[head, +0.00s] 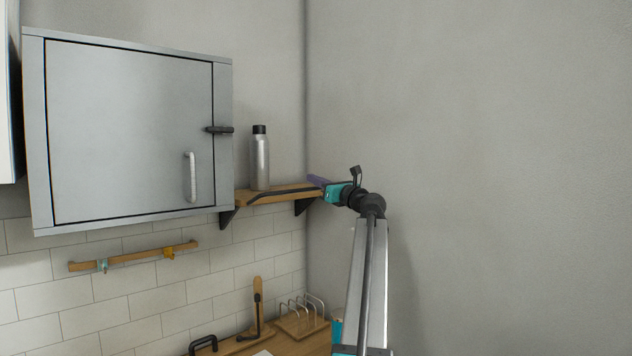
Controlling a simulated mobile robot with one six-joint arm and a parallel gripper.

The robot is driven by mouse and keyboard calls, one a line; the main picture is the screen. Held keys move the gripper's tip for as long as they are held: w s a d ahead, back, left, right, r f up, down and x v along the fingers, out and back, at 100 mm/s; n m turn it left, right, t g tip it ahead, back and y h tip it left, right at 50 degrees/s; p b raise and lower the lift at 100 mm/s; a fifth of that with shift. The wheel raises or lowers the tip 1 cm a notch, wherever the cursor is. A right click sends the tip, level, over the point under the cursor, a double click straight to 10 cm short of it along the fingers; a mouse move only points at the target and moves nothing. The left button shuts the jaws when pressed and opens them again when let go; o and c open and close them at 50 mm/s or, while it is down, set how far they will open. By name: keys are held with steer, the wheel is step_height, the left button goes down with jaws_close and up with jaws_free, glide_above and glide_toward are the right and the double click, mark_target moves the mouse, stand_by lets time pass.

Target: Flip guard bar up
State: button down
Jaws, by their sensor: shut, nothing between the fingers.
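A thin dark bar (282,191), which looks like the guard bar, runs low along the front of a small wooden shelf (245,199). Its left end bends down at the shelf's front edge. A silver bottle (261,162) with a black cap stands upright on the shelf behind the bar.
A grey wall cabinet (130,130), its door shut, hangs left of the shelf. Below are a wooden rail (130,257) with small hooks and a wooden counter (290,348) with a wire rack (303,315). A bare wall (480,150) stands to the right.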

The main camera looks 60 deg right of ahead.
steer(key=r+b+v, duration=0.2)
steer(key=b+v, duration=0.1)
steer(key=v, duration=0.8)
steer(key=shift+s+r+b, duration=0.4)
steer(key=shift+r, duration=0.25)
steer(key=shift+a, duration=0.15)
